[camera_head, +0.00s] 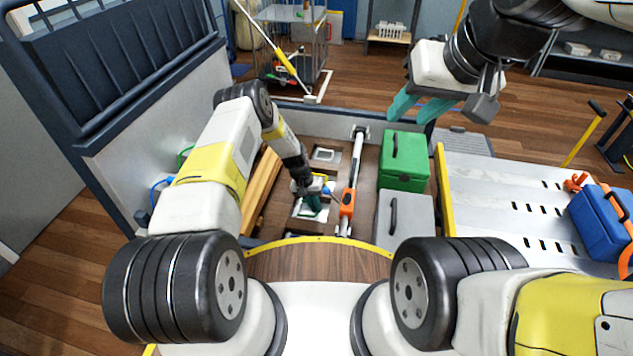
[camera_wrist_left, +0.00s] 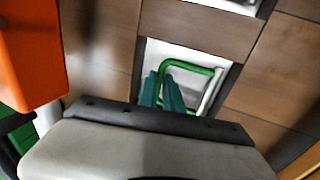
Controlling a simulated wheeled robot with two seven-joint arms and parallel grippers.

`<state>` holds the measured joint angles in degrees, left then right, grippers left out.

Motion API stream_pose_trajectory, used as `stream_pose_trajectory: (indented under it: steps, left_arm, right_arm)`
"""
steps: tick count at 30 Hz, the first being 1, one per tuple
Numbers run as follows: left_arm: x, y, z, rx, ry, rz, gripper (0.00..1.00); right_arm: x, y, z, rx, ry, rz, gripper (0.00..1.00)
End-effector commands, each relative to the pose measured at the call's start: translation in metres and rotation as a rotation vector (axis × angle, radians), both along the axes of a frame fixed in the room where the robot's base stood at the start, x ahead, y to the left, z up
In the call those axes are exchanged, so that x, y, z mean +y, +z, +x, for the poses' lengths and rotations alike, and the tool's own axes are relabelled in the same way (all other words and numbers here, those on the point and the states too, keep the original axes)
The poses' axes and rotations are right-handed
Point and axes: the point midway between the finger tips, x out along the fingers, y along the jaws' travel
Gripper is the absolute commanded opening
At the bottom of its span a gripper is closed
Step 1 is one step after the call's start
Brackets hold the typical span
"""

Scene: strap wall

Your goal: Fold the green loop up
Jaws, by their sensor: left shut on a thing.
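The green loop (camera_wrist_left: 192,66) is a thin bent bar over a pale recessed plate (camera_wrist_left: 190,53) in the brown plank floor. My left gripper (camera_wrist_left: 163,92) is shut on one side leg of the loop, with its teal fingers on either side of it. The far crossbar of the loop is clear of the fingers; how far the loop is tilted I cannot tell. In the head view my left gripper (camera_head: 313,203) points down at the floor plate, and the loop is hidden there. My right gripper (camera_head: 419,108) is open and empty, raised above the green box.
An orange-and-white bar (camera_head: 347,203) stands close right of my left gripper. A green box (camera_head: 404,160) and a grey box (camera_head: 404,218) lie further right. Wooden beams (camera_head: 262,190) lie left. A slotted pale platform (camera_head: 490,207) with a blue case (camera_head: 602,222) is at right.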

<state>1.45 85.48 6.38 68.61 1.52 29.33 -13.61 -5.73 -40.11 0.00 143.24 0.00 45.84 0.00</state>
Motion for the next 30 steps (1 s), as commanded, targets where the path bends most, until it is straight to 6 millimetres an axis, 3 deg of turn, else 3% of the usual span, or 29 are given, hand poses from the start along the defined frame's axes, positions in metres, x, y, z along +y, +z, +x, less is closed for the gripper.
stream_pose_trajectory:
  steps: [18,30]
  left_arm:
    - [0.021,0.025,0.004,0.083,0.005,-0.418,0.0]
    - [0.027,0.03,0.005,0.106,0.0,-0.521,0.0]
  right_arm:
    - [0.0,0.0,0.0,0.0,0.0,0.0,0.36]
    - [0.0,0.0,0.0,0.0,0.0,0.0,0.36]
